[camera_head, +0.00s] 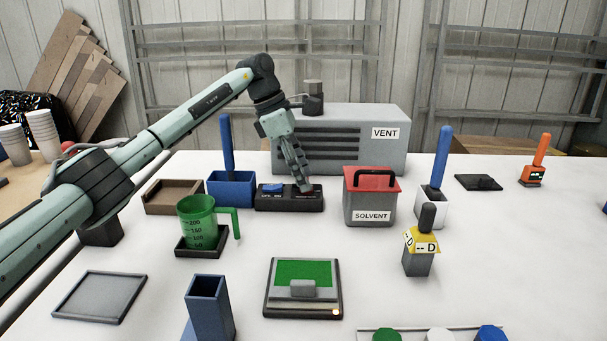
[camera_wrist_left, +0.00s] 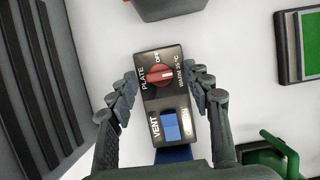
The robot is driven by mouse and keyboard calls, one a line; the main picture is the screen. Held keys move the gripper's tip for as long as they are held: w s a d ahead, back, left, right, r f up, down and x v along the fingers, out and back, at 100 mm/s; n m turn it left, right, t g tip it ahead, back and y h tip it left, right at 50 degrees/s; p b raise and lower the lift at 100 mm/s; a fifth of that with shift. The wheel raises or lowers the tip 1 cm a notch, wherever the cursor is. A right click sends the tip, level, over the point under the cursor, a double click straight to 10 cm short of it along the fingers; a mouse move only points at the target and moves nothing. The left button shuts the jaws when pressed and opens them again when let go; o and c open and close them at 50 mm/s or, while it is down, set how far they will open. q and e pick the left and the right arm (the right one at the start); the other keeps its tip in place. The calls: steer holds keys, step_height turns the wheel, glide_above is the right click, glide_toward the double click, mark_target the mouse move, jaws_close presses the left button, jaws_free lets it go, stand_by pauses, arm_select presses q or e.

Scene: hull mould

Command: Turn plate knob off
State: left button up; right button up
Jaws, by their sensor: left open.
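A black control box (camera_head: 275,203) lies on the table in front of the grey vent unit. In the left wrist view the box (camera_wrist_left: 184,104) bears a red knob (camera_wrist_left: 159,75) labelled PLATE, with OFF and WARM 35°C marks, and a blue VENT switch (camera_wrist_left: 171,126). The knob lies crosswise, its white mark towards the WARM side. My left gripper (camera_head: 303,186) reaches down at the right end of the box and partly hides the knob in the head view. In the wrist view the left gripper (camera_wrist_left: 162,88) is open, its fingers on either side of the box. My right gripper is not in view.
The vent unit (camera_head: 340,137) stands close behind. A red-lidded SOLVENT container (camera_head: 370,208) is just right of the box; a blue holder (camera_head: 231,188) is left. A green jug (camera_head: 198,222) stands nearer. A green-topped flat device (camera_head: 303,270) with a small orange light lies in front.

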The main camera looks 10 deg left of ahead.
arm_select(q)
steer(key=shift+d+f, duration=0.1)
steer(key=shift+f, duration=0.15)
steer(key=shift+w, duration=0.1)
jaws_close()
